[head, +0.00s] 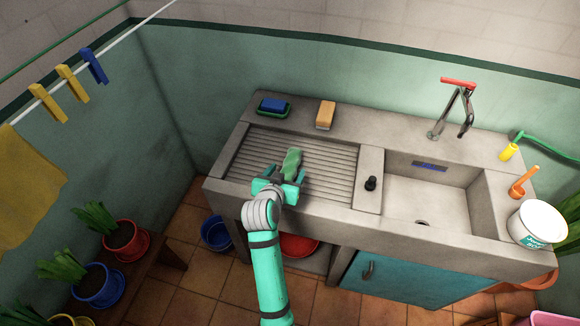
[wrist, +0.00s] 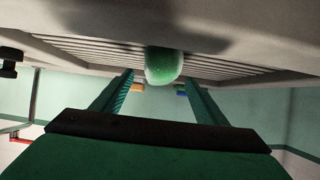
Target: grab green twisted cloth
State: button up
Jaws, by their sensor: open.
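The green twisted cloth (head: 292,161) lies on the ribbed drainboard (head: 325,168) left of the sink basin. My gripper (head: 286,176) is open at the near end of the cloth, low over the front of the drainboard. In the wrist view, which looks upside down, the rounded pale end of the cloth (wrist: 163,66) shows between the two fingers, and I see no finger closed on it. The gripper (wrist: 157,82) holds nothing. The cloth's far length is hidden behind its near end in the wrist view.
A blue sponge in a green dish (head: 273,106) and an orange-tan block (head: 326,115) stand on the back ledge. A small black object (head: 371,183) sits right of the drainboard. The basin (head: 430,205), tap (head: 460,108) and white bucket (head: 538,224) are further right.

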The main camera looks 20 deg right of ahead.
aim_at(290, 167)
jog(key=shift+x, duration=2.7)
jog(key=shift+f, duration=0.1)
jog(key=c, duration=1.3)
